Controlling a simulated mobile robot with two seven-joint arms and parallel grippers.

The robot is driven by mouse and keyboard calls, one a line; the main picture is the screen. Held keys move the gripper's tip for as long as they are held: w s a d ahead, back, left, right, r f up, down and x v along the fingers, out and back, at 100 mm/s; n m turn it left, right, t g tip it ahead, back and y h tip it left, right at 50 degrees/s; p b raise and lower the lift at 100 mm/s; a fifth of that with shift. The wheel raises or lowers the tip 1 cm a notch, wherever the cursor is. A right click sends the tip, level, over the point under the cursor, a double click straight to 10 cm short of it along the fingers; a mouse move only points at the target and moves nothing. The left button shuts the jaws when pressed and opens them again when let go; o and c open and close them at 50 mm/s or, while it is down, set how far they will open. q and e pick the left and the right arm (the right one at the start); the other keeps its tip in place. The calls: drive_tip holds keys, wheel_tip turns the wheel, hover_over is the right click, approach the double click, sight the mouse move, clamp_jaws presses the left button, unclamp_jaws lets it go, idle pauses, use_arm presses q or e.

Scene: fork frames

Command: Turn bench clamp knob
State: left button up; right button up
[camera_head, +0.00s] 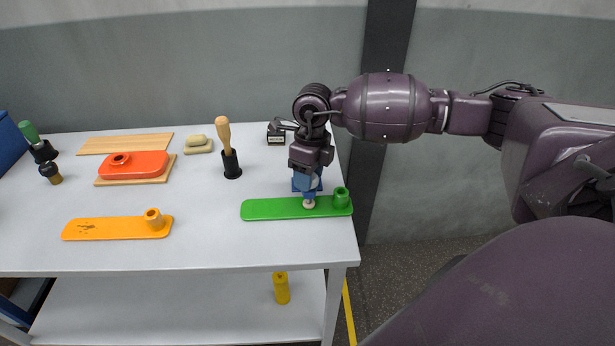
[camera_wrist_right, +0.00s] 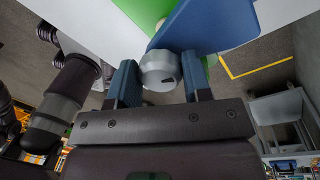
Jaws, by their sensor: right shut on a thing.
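The bench clamp shows as a blue body (camera_head: 299,184) at the right front of the white table, by the green plate. In the right wrist view its wide blue part (camera_wrist_right: 215,25) rises behind the knob. The knob is pale grey, round and has a small dark mark (camera_wrist_right: 160,72). My right gripper (camera_head: 308,188) reaches down over the clamp from above. In the wrist view its two blue-grey fingers (camera_wrist_right: 160,82) stand on either side of the knob and are shut on it. In the head view the gripper partly hides the clamp. My left gripper is out of view.
The green plate (camera_head: 270,209) with an upright socket lies at the table's (camera_head: 210,258) right front. An orange plate (camera_head: 105,229) is at left front. A wooden-handled tool (camera_head: 224,135) stands in a black holder. A red tray (camera_head: 136,166) and board lie behind. The centre is clear.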

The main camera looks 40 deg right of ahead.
drive_tip(key=n, duration=0.1)
drive_tip(key=n+b, duration=0.1)
drive_tip(key=shift+f+n, duration=0.25)
drive_tip(key=shift+n, duration=0.15)
drive_tip(key=n+b, duration=0.2)
drive_tip(key=n, duration=0.3)
drive_tip(key=shift+s+a+g+h, duration=0.1)
drive_tip(key=shift+g+h, duration=0.3)
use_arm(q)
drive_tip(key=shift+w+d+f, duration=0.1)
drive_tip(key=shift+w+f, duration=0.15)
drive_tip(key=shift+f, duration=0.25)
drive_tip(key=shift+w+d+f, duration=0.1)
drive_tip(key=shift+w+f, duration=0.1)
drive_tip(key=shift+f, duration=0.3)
use_arm(e)
drive_tip(key=shift+n, duration=0.4)
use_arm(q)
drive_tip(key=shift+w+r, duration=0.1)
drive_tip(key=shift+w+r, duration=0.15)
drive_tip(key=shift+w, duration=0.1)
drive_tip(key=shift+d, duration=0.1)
use_arm(e)
drive_tip(key=o, duration=0.9)
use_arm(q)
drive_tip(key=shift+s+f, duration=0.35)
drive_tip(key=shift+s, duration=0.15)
use_arm(e)
drive_tip(key=shift+o, duration=0.2)
drive_tip(key=shift+r, duration=0.25)
